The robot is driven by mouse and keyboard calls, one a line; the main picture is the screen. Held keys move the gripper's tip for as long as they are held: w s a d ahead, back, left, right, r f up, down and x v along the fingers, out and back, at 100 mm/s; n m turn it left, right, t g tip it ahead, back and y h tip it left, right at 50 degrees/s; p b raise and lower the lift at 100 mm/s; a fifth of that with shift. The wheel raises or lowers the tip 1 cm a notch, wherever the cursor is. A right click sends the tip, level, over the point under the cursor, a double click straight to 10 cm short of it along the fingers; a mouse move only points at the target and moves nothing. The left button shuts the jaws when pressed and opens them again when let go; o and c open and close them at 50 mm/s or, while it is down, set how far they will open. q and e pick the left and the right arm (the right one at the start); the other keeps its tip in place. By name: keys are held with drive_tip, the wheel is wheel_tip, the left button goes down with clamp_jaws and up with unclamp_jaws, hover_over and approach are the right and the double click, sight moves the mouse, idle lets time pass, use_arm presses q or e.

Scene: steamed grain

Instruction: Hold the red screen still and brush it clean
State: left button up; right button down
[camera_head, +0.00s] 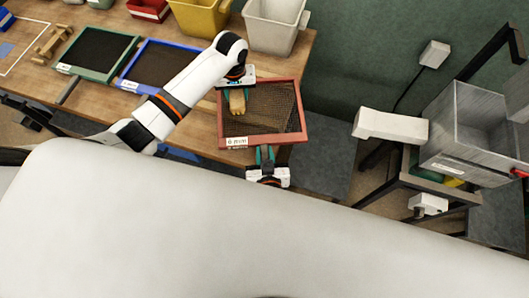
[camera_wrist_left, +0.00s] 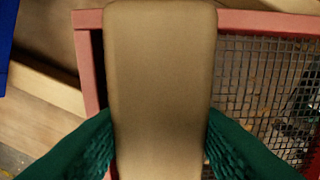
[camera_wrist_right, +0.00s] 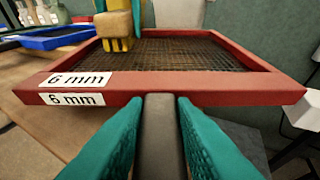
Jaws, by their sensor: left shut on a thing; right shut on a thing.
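The red screen (camera_head: 291,140), labelled 6 mm, lies flat at the table's right end, its front right part over the edge. My right gripper (camera_head: 266,160) is shut on its short grey handle (camera_wrist_right: 160,140) at the near side. My left gripper (camera_head: 237,84) is shut on a tan wooden brush (camera_head: 237,102), over the left part of the dark mesh (camera_head: 272,108). The brush (camera_wrist_left: 160,80) fills the middle of the left wrist view, beside the left rim. Its bristle end is hidden there, and I cannot tell whether it touches the mesh.
A blue-framed screen (camera_head: 122,84) and a green-framed screen (camera_head: 97,75) lie to the left. A yellow bin (camera_head: 199,18) and a white bin (camera_head: 272,27) stand behind. A metal hopper (camera_head: 466,130) stands at the right, past a gap beside the table.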

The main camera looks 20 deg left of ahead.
sight(287, 97)
use_arm(q)
drive_tip(key=shift+w+d+f, duration=0.1)
drive_tip(key=shift+w+d, duration=0.2)
drive_tip(key=shift+d, duration=0.55)
drive_tip(key=shift+w+d+f, duration=0.1)
drive_tip(key=shift+w+d, duration=0.2)
drive_tip(key=shift+d, duration=0.6)
drive_tip(key=shift+w+d, duration=0.3)
drive_tip(key=shift+d, duration=0.55)
drive_tip(key=shift+w+d+r, duration=0.1)
drive_tip(key=shift+w+d, duration=0.3)
drive_tip(key=shift+d, duration=0.55)
drive_tip(key=shift+w+d, duration=0.4)
drive_tip(key=shift+d, duration=0.6)
drive_tip(key=shift+w+d+r, duration=0.1)
drive_tip(key=shift+w+d, duration=0.3)
drive_tip(key=shift+d, duration=0.55)
drive_tip(key=shift+w+d+f, duration=0.1)
drive_tip(key=shift+w+d, duration=0.25)
drive_tip(key=shift+d, duration=0.55)
drive_tip(key=shift+w+d+f, duration=0.1)
drive_tip(key=shift+w+d, duration=0.25)
drive_tip(key=shift+d, duration=0.5)
drive_tip(key=shift+r, duration=2.55)
